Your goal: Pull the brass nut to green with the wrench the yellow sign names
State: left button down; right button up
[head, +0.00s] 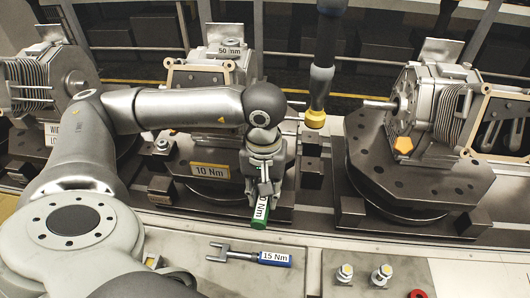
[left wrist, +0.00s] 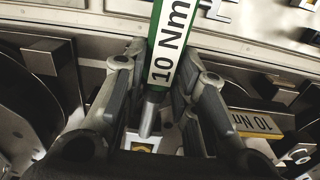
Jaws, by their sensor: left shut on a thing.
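My left gripper (head: 264,188) is shut on a green-handled wrench (head: 259,223) labelled 10 Nm and holds it in front of the middle fixture. In the left wrist view, the fingers (left wrist: 150,98) close around this wrench (left wrist: 185,62), and its metal shaft points down. The yellow sign (head: 210,170) on the middle fixture reads 10 Nm; it also shows in the left wrist view (left wrist: 252,123). A blue-handled wrench (head: 274,259) labelled 15 Nm lies on the front ledge. I cannot clearly make out the brass nut. My right gripper is not in view.
A fixture with an orange hexagonal part (head: 403,146) stands at right. A dark hanging tool with a yellow tip (head: 315,118) is close to my left arm. Two small metal posts (head: 345,273) and a red button (head: 417,294) are at front right.

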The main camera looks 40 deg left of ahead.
pick_arm(q)
jog(key=shift+s+a+m+b, duration=0.25)
jog(key=shift+a+m+b, duration=0.2)
jog(key=shift+a, duration=0.05)
jog(key=shift+s+a+m+b, duration=0.25)
jog(key=shift+a+m+b, duration=0.15)
jog(key=shift+a+m, duration=0.05)
jog(key=shift+s+a+m+b, duration=0.1)
jog(key=shift+a+m+b, duration=0.3)
jog(key=shift+b, duration=0.1)
jog(key=shift+r, duration=0.1)
dwell(0.4)
